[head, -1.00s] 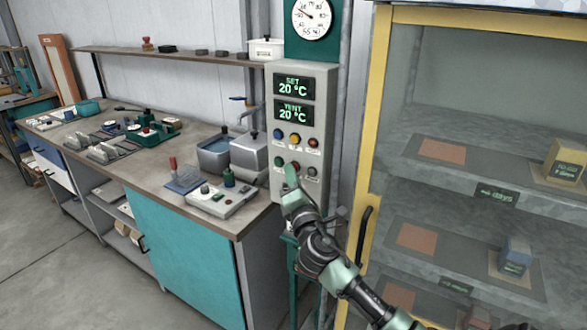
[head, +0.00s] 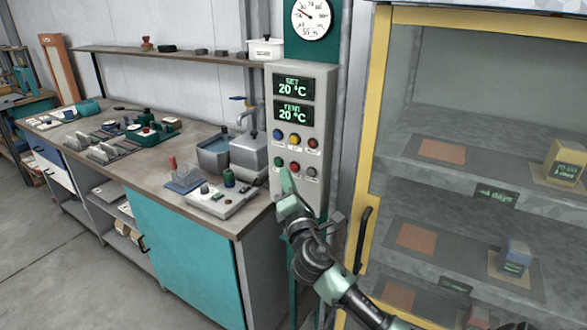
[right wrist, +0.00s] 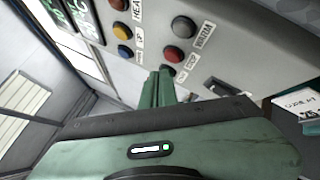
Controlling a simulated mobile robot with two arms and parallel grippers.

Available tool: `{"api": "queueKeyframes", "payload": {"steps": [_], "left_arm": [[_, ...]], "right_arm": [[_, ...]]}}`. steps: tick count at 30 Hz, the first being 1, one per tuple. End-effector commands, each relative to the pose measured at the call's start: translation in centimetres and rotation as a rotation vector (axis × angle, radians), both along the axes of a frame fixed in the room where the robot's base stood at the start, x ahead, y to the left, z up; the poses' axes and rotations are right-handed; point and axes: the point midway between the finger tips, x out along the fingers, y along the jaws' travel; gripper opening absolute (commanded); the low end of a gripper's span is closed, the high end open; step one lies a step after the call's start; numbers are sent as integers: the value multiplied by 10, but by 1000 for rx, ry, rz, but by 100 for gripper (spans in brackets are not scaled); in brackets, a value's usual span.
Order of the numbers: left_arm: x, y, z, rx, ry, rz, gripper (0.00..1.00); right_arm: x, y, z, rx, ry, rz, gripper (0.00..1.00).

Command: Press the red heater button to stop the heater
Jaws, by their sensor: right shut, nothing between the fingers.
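The grey control panel (head: 325,105) carries two rows of round buttons under two green-lit displays, both reading 20 °C. A red button (head: 313,142) is at the right of the upper row. In the right wrist view a dark red button (right wrist: 121,5) at the top edge has a cut-off label starting "HEA". Another red button (head: 295,167) is in the middle of the lower row; its label in the wrist view looks like "STOP". My right gripper (head: 286,174) is shut and empty, its tips close to the panel by the lower-left green button (head: 278,161). Contact cannot be told. My left gripper is not in view.
A workbench (head: 150,175) with tools and metal containers stands left of the panel. A yellow-framed glass cabinet (head: 372,130) stands close on the right. A round gauge (head: 312,18) hangs above the panel.

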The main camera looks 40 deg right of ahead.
Motion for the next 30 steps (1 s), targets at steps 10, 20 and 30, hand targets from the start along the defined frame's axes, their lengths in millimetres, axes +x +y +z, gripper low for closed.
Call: {"api": "queueKeyframes", "payload": {"steps": [10,20,30], "left_arm": [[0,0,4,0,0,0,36],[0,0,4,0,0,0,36],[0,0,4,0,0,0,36]], "right_arm": [[-13,32,0,3,0,2,0],[-17,42,0,0,1,0,0],[-17,41,0,0,0,0,0]]}}
